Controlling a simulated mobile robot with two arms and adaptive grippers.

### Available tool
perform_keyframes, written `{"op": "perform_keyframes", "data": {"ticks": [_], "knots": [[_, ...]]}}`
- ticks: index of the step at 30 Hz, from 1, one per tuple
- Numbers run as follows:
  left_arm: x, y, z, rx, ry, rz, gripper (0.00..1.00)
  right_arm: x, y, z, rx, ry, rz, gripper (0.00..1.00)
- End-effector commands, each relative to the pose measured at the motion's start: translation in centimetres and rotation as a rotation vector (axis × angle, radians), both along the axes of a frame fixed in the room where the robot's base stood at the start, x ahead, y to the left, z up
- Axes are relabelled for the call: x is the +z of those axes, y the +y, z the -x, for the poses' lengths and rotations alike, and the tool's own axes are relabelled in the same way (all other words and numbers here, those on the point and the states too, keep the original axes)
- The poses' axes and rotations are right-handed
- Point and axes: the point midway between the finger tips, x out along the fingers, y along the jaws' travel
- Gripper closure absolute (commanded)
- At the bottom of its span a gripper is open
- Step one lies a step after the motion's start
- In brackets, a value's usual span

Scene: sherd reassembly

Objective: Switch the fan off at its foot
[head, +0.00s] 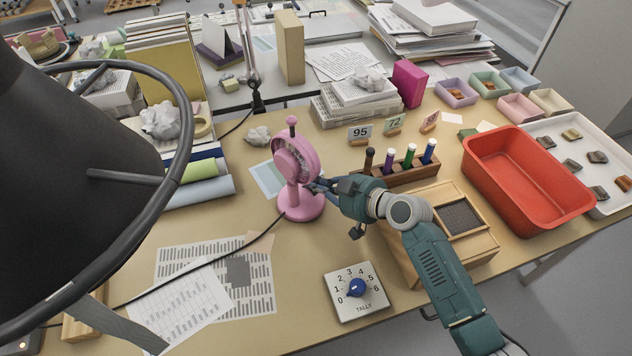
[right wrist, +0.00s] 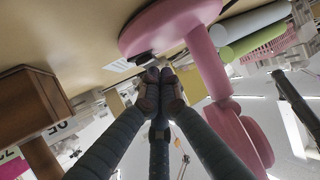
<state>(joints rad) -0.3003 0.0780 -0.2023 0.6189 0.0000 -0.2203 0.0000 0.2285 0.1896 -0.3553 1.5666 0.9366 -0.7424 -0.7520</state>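The pink fan (head: 296,163) stands upright on the desk, with its round foot (head: 303,206) flat on the top and a dark cable running off to the left. My right gripper (head: 318,186) is right beside the fan's stem and foot, on their right. In the right wrist view its fingertips (right wrist: 159,78) are together with nothing visible between them, just short of the pink foot (right wrist: 165,27). A small dark part, perhaps the switch (right wrist: 143,56), shows at the foot's edge near the fingertips. Whether they touch it I cannot tell. My left gripper is not in view.
A pen holder (head: 401,172) and a wooden box (head: 474,222) stand close to my right arm. A red tub (head: 525,180) is at the right. A TALLY dial (head: 355,290) lies in front. A big black lamp shade (head: 80,170) blocks the left side.

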Motion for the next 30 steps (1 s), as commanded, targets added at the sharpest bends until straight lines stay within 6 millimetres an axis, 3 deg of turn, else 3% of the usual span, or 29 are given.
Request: {"op": "perform_keyframes", "data": {"ticks": [5,8,30], "knots": [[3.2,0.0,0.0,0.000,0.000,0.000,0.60,0.7,0.5,-0.4,0.004,0.059,0.066,1.00],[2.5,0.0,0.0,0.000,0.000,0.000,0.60,-0.5,0.5,-0.3,0.002,0.069,0.075,1.00],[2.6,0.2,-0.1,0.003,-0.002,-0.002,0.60,0.3,1.6,-1.3,0.003,0.067,0.073,1.00]]}}
